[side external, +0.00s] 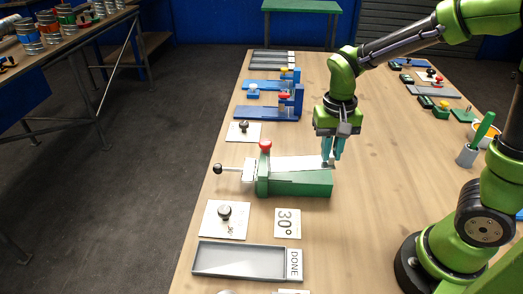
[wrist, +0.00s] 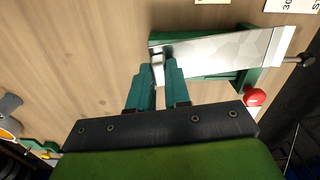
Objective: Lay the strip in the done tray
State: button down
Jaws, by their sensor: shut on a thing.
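The strip (side external: 295,163) is a flat, shiny metal sheet lying along the top of a green bending fixture (side external: 300,184). It also shows in the wrist view (wrist: 222,54), over the green base. My gripper (side external: 328,160) points down at the strip's right end in the side view, with its teal fingers shut on that end. In the wrist view the fingertips (wrist: 160,76) meet at the strip's near left end, and the exact grip is partly hidden. The done tray (side external: 238,273) is a shallow grey tray at the table's front, empty, with a DONE label (side external: 294,264) beside it.
The fixture has a red knob (side external: 265,146) and a black-ended lever (side external: 218,169) at its left. A card with a black knob (side external: 225,212) and a 30° card (side external: 287,223) lie between fixture and tray. Blue fixtures (side external: 268,113) stand behind. The table's middle right is clear.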

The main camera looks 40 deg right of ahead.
jog(key=s+a+f, duration=0.2)
jog(key=s+a, duration=0.1)
jog(key=a, duration=0.8)
jog(key=s+a+f, duration=0.1)
jog(key=s+a, duration=0.3)
jog(key=a, duration=0.8)
jog(key=shift+m, duration=0.8)
jog(key=shift+w+d+f, duration=0.1)
jog(key=shift+w+f, duration=0.1)
jog(key=shift+f, duration=1.8)
jog(key=shift+w+f, duration=0.15)
jog(key=shift+f, duration=1.85)
jog(key=shift+c, duration=2.2)
grip_release()
jog(key=shift+r, duration=0.1)
